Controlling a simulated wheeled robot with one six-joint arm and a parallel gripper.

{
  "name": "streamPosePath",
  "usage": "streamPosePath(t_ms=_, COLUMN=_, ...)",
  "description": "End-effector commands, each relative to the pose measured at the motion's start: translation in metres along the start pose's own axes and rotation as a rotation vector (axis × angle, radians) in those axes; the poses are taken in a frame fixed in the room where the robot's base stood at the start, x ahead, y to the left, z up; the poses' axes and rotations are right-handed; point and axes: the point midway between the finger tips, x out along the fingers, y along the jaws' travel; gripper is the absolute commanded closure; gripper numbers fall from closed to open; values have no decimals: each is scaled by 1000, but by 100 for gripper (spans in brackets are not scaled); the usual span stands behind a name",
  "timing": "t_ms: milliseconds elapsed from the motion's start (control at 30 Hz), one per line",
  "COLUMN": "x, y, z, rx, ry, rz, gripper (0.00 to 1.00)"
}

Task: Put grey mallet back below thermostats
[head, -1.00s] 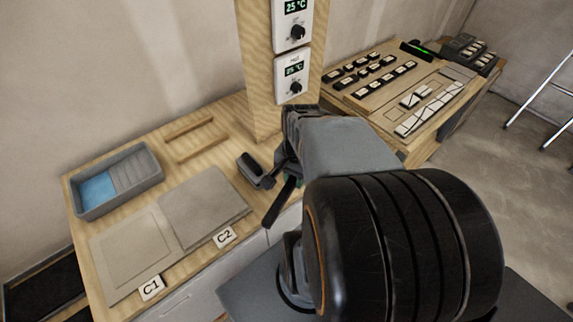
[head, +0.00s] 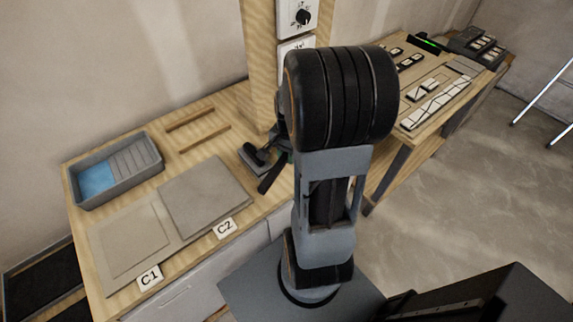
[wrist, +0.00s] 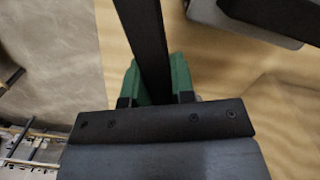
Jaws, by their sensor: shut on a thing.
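My gripper (head: 279,158) is mostly hidden behind my arm in the head view, at the wooden bench by the foot of the post. In the wrist view its green fingers (wrist: 158,85) are shut on a black bar, the mallet's handle (wrist: 143,30). The handle (head: 268,181) also shows in the head view, sticking out toward the bench's front. The mallet's grey head cannot be made out. Thermostats (head: 298,16) hang on the wooden post above; the lower one is partly covered by my arm.
A grey tool with a black grip (head: 252,160) lies on the bench just left of the gripper. Farther left are a grey tray (head: 150,183), wooden strips (head: 203,138) and slabs labelled C1 (head: 105,262) and C2 (head: 222,190). Another table (head: 420,150) with tiles stands right.

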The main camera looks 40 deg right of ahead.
Motion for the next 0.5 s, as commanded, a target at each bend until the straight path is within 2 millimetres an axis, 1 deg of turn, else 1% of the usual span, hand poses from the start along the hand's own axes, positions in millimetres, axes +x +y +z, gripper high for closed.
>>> streamPosePath(t_ms=133, x=2, y=-2, z=-3, rx=0, ry=2, rz=-2, gripper=100)
streamPosePath(t_ms=233, x=9, y=-5, z=-6, rx=0, ry=2, rz=-2, gripper=100)
streamPosePath(t_ms=400, x=32, y=-7, z=-10, rx=0, ry=1, rz=-1, gripper=100)
streamPosePath(t_ms=500, x=42, y=-7, z=-11, rx=0, ry=3, rz=-2, gripper=100)
